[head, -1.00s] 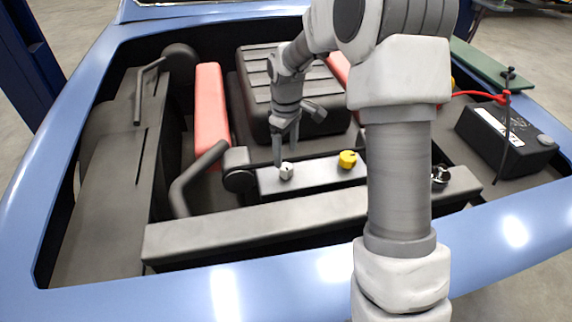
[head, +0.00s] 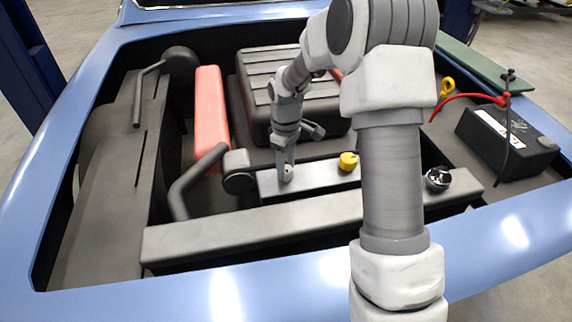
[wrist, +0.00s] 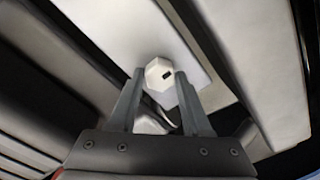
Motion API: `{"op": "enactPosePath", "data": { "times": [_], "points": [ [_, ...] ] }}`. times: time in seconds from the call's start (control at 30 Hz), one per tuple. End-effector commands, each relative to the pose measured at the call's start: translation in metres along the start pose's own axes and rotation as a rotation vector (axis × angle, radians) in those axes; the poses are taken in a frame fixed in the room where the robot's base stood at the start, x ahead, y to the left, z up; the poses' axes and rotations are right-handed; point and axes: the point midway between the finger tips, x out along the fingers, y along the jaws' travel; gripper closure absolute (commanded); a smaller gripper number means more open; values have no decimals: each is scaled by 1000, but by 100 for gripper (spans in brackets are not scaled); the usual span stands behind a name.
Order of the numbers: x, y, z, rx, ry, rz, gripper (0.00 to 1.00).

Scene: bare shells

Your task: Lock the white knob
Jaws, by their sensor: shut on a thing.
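The white knob (wrist: 158,73) sits between the two fingertips of my gripper (wrist: 159,80) in the wrist view. In the head view my gripper (head: 285,176) points down at the left end of the grey panel (head: 315,178), and the fingers hide most of the knob there. Whether the knob is locked cannot be told.
A yellow knob (head: 348,161) stands on the same panel to the right, and a black and chrome knob (head: 438,178) farther right. A bent dark pipe (head: 187,182) rises close on the left. A ribbed engine block (head: 290,75) stands behind, and a black battery (head: 505,140) at right.

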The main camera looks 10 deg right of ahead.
Motion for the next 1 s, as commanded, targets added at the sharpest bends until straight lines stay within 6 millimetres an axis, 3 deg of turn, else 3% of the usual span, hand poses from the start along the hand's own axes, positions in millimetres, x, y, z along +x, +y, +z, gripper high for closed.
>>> {"op": "enactPosePath", "data": {
  "times": [0.03,0.1,0.57,1.0],
  "points": [
    [0,0,0,0,0,0,88],
    [0,0,0,0,0,0,100],
    [-1,0,-1,94,1,0,100],
    [-1,0,-1,470,1,0,100]
  ]
}}
